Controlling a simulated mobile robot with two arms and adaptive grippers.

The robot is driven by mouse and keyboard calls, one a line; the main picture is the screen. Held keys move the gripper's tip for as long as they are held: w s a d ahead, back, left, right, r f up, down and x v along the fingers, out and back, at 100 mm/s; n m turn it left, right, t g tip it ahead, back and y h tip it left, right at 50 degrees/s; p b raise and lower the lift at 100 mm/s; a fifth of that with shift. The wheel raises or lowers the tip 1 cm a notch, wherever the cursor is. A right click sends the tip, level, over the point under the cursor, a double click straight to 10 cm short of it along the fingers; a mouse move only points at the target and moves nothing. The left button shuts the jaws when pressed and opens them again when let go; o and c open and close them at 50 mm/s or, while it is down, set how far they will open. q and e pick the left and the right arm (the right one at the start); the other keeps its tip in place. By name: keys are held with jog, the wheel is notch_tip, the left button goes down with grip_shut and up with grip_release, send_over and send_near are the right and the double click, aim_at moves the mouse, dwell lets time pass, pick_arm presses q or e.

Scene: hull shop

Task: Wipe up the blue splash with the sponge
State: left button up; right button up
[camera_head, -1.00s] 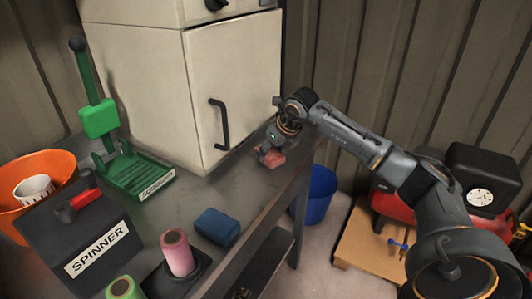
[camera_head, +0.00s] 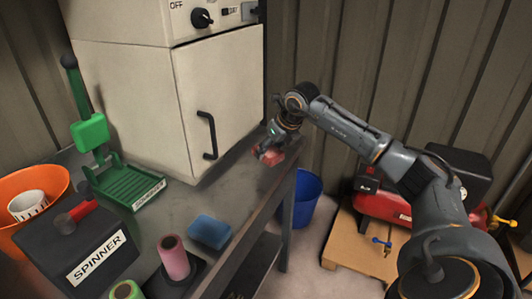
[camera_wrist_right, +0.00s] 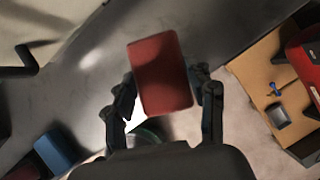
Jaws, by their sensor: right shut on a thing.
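A red block (camera_head: 274,157), likely the sponge, is in my right gripper (camera_head: 268,150) near the bench's right edge, in front of the white cabinet. In the right wrist view the red block (camera_wrist_right: 162,70) sits between the fingers, which are shut on its sides. A blue block (camera_head: 210,231) lies on the bench near its front edge; it also shows in the right wrist view (camera_wrist_right: 54,150). I cannot make out a blue splash in these views. My left gripper is not in view.
The grey bench (camera_head: 205,190) also carries a white cabinet (camera_head: 215,95), a green press (camera_head: 130,180), a spinner box (camera_head: 85,245), an orange bowl (camera_head: 50,180) and a pink spool (camera_head: 173,258). A blue bucket (camera_head: 306,195) and red compressor (camera_head: 385,205) stand right of it.

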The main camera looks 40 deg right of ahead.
notch_tip(320, 180, up, 3)
jog(key=shift+s+d+f+p, duration=0.1)
jog(key=shift+f+p, duration=0.05)
jog(key=shift+p, duration=0.5)
jog(key=shift+r, duration=0.2)
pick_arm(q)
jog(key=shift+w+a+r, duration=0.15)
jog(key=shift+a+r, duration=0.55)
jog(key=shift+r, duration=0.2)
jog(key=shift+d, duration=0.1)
pick_arm(e)
jog(key=shift+f, duration=0.1)
